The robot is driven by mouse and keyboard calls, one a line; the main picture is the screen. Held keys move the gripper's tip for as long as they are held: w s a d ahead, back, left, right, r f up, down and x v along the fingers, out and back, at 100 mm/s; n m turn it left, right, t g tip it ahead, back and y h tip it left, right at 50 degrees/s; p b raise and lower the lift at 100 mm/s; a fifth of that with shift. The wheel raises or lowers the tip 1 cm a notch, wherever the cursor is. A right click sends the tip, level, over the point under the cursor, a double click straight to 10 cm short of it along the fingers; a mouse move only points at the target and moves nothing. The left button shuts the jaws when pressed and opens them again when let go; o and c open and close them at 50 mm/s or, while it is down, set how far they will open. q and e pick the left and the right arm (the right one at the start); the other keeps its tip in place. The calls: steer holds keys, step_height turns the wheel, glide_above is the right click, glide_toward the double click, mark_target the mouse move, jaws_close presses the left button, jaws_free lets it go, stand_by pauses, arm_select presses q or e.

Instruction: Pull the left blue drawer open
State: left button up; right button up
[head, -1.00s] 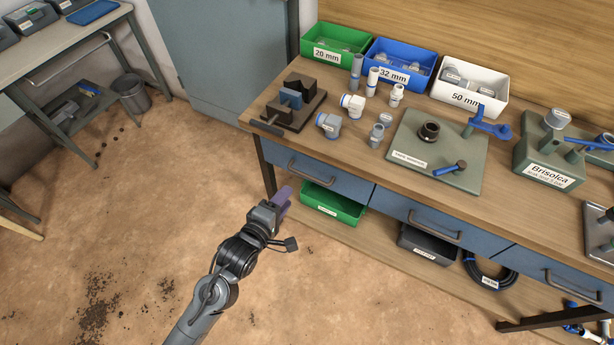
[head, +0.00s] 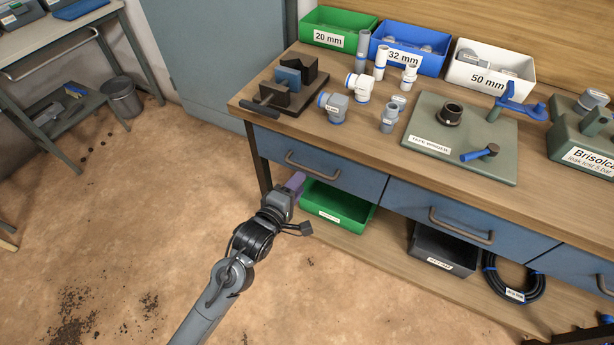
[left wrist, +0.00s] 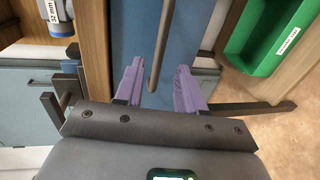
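The left blue drawer (head: 332,172) is under the left end of the bench top, and its front looks shut. Its dark bar handle (head: 312,166) runs across the front. In the left wrist view the handle (left wrist: 161,45) points down between the two purple fingers. My left gripper (head: 297,182) is just below and in front of the handle in the head view. In the left wrist view my left gripper (left wrist: 158,85) is open, one finger on each side of the handle's line, with gaps on both sides. My right gripper is not in view.
A green bin (head: 337,205) sits on the lower shelf (head: 385,232) just right of my left gripper. A vise (head: 290,88) and pipe fittings stand on the bench top (head: 372,140). The middle blue drawer (head: 465,222) is to the right. Open floor lies left.

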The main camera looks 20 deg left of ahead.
arm_select(q)
steer(key=b+x, duration=0.2)
steer(key=x, duration=0.4)
steer(key=shift+w+a, duration=0.1)
jaws_close()
stand_by(0.3)
